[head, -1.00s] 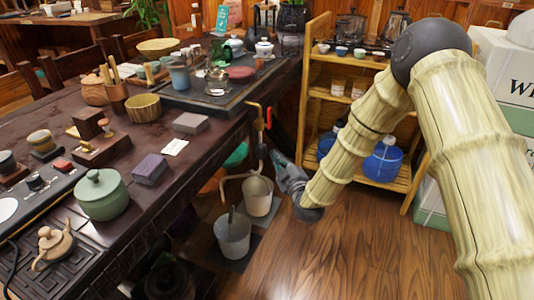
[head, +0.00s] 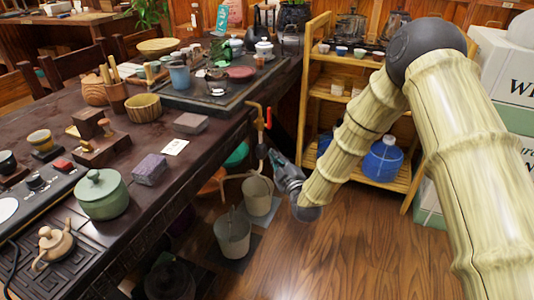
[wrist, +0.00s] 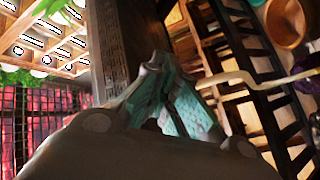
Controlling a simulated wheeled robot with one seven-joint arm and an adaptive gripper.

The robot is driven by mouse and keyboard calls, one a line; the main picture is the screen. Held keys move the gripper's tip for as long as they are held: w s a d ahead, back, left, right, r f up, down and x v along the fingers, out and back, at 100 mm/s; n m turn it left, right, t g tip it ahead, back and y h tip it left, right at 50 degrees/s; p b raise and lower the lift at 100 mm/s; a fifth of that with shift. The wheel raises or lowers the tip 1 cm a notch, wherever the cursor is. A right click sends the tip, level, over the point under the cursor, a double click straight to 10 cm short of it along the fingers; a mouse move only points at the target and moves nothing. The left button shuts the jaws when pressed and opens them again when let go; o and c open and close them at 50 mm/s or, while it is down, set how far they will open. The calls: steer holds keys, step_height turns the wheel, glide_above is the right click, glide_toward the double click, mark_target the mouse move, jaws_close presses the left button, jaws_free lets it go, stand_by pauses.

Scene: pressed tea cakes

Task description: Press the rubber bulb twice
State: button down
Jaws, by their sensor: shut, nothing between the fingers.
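My gripper (head: 273,156) is beside the right edge of the dark table, below the tabletop and near a hanging pipe with a red handle (head: 268,117). In the wrist view its teal-grey fingers (wrist: 158,64) come together at the tips with nothing between them. I cannot make out a rubber bulb for certain in either view. The wrist's own housing covers the lower part of the wrist view.
Two buckets (head: 232,236) (head: 257,196) stand on the floor below my gripper. A wooden shelf (head: 318,92) stands behind.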

steer(key=shift+w+a, duration=0.15)
steer(key=shift+a, duration=0.35)
stand_by(0.6)
steer(key=shift+d, duration=0.1)
steer(key=shift+s+d, duration=0.2)
steer(key=shift+d, duration=0.3)
steer(key=shift+s+d, duration=0.15)
steer(key=shift+d, duration=0.3)
steer(key=shift+d, duration=0.15)
steer(key=d, duration=0.1)
steer(key=s+d, duration=0.1)
steer(key=d, duration=0.1)
steer(key=d+p, duration=0.1)
steer(key=shift+s+d, duration=0.3)
stand_by(0.7)
